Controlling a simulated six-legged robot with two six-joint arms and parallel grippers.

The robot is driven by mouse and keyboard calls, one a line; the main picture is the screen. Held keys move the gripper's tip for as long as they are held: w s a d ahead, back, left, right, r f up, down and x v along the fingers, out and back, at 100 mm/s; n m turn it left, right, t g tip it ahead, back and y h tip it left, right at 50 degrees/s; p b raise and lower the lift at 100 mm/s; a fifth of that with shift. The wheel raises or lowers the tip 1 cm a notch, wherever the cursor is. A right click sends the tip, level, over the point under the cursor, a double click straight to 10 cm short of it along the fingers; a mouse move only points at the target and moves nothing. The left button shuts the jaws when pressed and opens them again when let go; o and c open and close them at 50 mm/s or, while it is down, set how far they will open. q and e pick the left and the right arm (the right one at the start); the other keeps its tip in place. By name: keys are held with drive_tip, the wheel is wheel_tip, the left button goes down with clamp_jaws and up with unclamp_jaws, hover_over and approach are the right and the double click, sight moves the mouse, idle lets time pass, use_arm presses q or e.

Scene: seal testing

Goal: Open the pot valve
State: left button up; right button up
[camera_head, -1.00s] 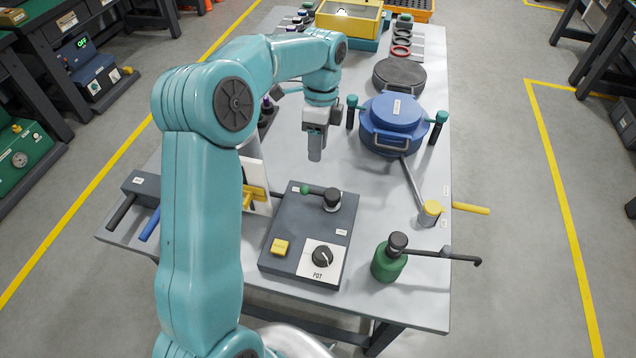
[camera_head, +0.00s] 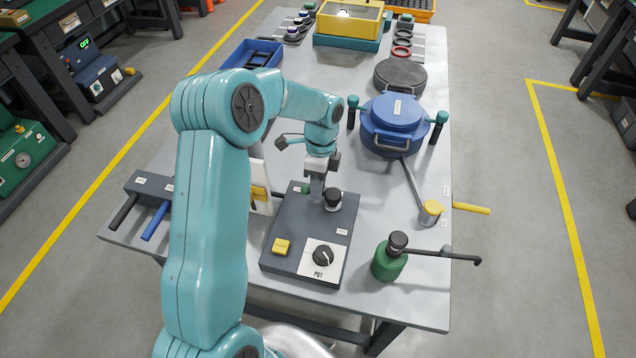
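A dark grey control box (camera_head: 295,222) lies on the table. On its top are a black-capped valve (camera_head: 333,197) with a short green-tipped lever (camera_head: 305,189), a yellow button (camera_head: 281,247), and a black knob (camera_head: 322,256) on a white plate marked POT. My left gripper (camera_head: 317,190) points down at the far edge of the box, beside the valve cap and close to the green lever tip. I cannot tell whether it touches the lever or whether its fingers are parted. A blue lidded pot (camera_head: 393,123) stands farther back. My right gripper is out of view.
A green bottle (camera_head: 388,262) with a long dark arm stands right of the box. A yellow-topped post (camera_head: 431,212) stands behind it. A holder with black and blue handles (camera_head: 150,185) is at the left edge. Open table lies between box and pot.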

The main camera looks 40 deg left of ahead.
use_arm(q)
drive_tip(key=shift+w, duration=0.1)
clamp_jaws()
